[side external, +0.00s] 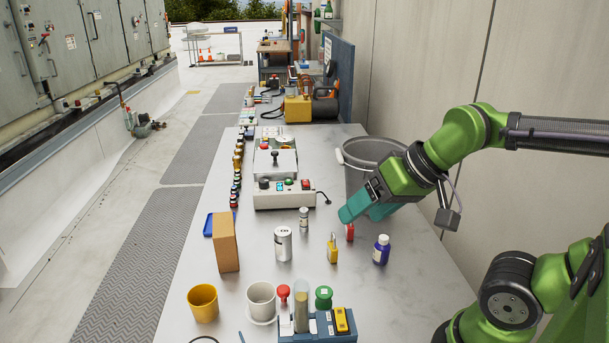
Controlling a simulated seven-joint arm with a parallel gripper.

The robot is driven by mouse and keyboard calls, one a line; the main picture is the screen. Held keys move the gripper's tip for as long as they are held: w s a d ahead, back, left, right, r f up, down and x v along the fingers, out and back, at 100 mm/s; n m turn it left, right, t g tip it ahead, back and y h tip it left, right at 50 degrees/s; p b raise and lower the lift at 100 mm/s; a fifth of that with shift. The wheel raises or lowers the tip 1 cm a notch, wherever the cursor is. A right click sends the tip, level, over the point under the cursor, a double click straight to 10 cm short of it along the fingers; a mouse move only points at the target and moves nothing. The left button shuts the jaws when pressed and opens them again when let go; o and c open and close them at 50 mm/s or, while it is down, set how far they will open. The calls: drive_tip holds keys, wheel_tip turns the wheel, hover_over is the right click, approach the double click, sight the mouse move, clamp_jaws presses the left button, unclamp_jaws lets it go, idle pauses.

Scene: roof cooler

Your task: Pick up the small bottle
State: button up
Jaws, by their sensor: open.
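A small blue-purple bottle (381,251) with a pale cap stands upright on the grey table (430,300), right of the middle. A small silver-grey container (304,220), possibly also a bottle, stands further back and left. My gripper (361,214) has teal fingers pointing down and left, and is open. It is above the table, behind and left of the blue bottle and apart from it. A small red object (349,231) is just below the fingertips; whether they touch it is unclear.
A yellow padlock-like object (332,249) stands left of the blue bottle. A silver canister (283,245), brown box (226,243), yellow cup (203,303) and white cup (262,301) are further left. A grey bucket (358,180) is behind my gripper. The table right of the blue bottle is clear.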

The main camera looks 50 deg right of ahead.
drive_tip(key=w+d+f+g+h, duration=0.2)
drive_tip(key=w+d+f+g, duration=0.15)
drive_tip(key=d, duration=0.55)
drive_tip(key=n+g, duration=0.4)
drive_tip(key=n, duration=0.6)
hover_over(385, 237)
wheel_tip(385, 237, down, 2)
drive_tip(key=f, duration=1.1)
drive_tip(key=shift+w+d+f, duration=0.2)
drive_tip(key=shift+w, duration=0.1)
drive_tip(key=shift+s+a+f, duration=0.1)
drive_tip(key=shift+s+f, duration=0.05)
drive_tip(key=shift+f, duration=1.25)
drive_tip(key=shift+s+a+f, duration=0.1)
drive_tip(key=shift+f, duration=1.25)
drive_tip(key=c, duration=1.2)
